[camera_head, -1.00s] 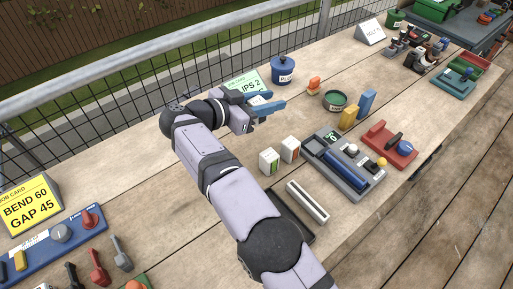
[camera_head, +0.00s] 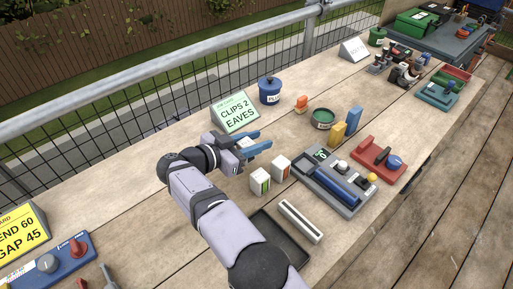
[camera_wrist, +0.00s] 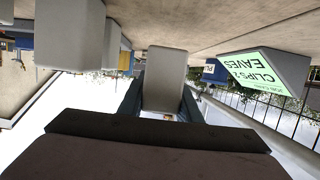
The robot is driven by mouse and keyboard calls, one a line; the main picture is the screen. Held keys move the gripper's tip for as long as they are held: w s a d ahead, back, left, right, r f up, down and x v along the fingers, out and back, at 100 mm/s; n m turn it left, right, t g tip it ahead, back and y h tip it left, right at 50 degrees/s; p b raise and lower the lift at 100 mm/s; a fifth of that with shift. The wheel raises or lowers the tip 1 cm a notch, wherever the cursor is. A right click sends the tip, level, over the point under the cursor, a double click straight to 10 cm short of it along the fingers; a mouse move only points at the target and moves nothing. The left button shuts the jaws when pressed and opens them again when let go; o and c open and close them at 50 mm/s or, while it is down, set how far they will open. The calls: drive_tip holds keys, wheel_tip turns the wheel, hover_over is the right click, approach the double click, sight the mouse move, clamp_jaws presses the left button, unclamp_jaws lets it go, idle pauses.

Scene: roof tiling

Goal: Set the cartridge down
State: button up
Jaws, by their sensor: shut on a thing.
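My gripper (camera_head: 252,147) has blue fingers and is low over the bench, in front of the green clips card. It is shut on a pale grey cartridge (camera_wrist: 163,75), which shows as a plain block between the fingers in the wrist view. In the head view the fingers mostly hide it. I cannot tell whether its base touches the bench.
The green card (camera_head: 236,112) and a blue lidded pot (camera_head: 269,91) stand behind my gripper. A black tray (camera_head: 268,229) lies nearer. Bench left of my gripper is clear.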

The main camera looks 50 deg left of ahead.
drive_tip(key=shift+f, duration=1.55)
drive_tip(key=shift+f, duration=0.15)
drive_tip(key=o, duration=1.1)
drive_tip(key=shift+r, duration=0.25)
drive_tip(key=b+v, duration=0.1)
drive_tip(key=v, duration=1.1)
